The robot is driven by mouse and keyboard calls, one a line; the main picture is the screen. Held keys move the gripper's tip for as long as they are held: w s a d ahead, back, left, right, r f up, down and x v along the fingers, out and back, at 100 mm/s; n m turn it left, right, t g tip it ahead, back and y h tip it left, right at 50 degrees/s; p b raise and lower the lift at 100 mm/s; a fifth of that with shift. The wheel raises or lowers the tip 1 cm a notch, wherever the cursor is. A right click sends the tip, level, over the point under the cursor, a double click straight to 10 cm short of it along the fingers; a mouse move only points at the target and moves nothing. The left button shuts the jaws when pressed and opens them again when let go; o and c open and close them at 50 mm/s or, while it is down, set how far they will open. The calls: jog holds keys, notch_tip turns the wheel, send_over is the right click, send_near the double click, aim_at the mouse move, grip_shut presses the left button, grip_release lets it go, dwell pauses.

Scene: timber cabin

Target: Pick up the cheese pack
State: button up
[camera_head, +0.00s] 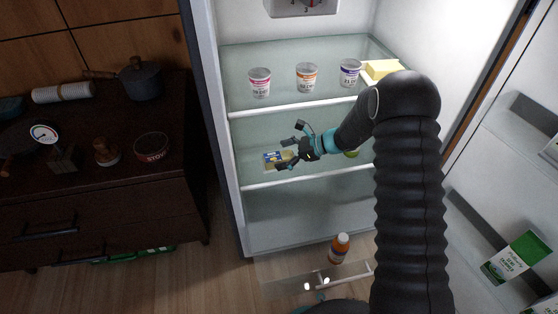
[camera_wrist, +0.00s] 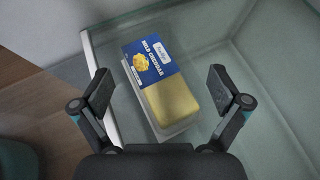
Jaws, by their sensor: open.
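The cheese pack (camera_wrist: 165,92) is a yellow block with a blue label reading mild cheddar. It lies on a glass shelf of the open fridge, near the shelf's left edge in the wrist view. In the head view the cheese pack (camera_head: 272,158) shows on the middle shelf, partly hidden by my gripper (camera_head: 291,147). In the wrist view my gripper (camera_wrist: 159,93) is open, with one finger to each side of the pack. The fingers appear apart from it, and nothing is held.
Several cups, one a pink-labelled cup (camera_head: 260,82), and a yellow block (camera_head: 381,69) stand on the shelf above. A green round item (camera_head: 351,153) sits behind my arm. An orange bottle (camera_head: 339,248) stands lower down. A dark cabinet (camera_head: 100,190) is at left.

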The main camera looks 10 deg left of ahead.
grip_shut()
dwell(0.3)
